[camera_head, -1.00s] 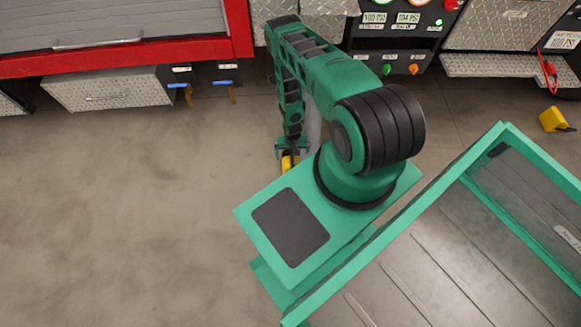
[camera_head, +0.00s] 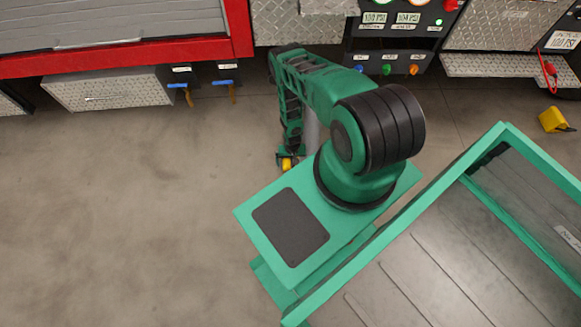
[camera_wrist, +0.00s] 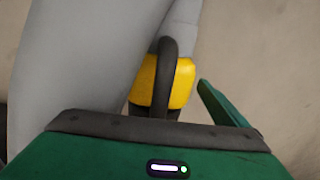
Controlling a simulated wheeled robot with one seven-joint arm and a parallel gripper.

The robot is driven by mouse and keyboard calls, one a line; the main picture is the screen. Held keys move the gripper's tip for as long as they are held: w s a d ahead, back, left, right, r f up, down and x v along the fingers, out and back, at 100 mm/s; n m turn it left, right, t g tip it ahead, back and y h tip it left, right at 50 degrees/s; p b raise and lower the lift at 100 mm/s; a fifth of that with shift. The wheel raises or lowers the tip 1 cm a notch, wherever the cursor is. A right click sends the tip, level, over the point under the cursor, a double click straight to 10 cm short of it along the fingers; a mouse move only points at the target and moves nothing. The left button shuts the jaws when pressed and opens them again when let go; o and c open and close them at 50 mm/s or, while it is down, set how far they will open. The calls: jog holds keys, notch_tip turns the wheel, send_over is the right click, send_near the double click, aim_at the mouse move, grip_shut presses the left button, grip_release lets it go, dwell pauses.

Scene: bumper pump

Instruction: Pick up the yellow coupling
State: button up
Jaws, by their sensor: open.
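The yellow coupling (camera_head: 288,163) shows as a small yellow patch beside my gripper (camera_head: 287,160) in the head view, low over the floor. In the wrist view the yellow coupling (camera_wrist: 181,84) is just ahead of my gripper, with a dark curved band across it. One green finger (camera_wrist: 222,103) shows to the right of the coupling, apart from it. The other finger is hidden behind a large grey rounded shape (camera_wrist: 85,60) on the left. My gripper is open. I cannot tell whether the coupling touches the grey shape.
Red-edged machinery (camera_head: 130,55) and a black gauge panel (camera_head: 400,50) line the back. Blue-handled valves (camera_head: 223,83) hang at the back left. Another yellow object (camera_head: 554,120) lies at the far right. The concrete floor (camera_head: 130,220) at left is clear.

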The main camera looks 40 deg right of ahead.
jog(key=c, duration=1.8)
jog(key=shift+r, duration=0.15)
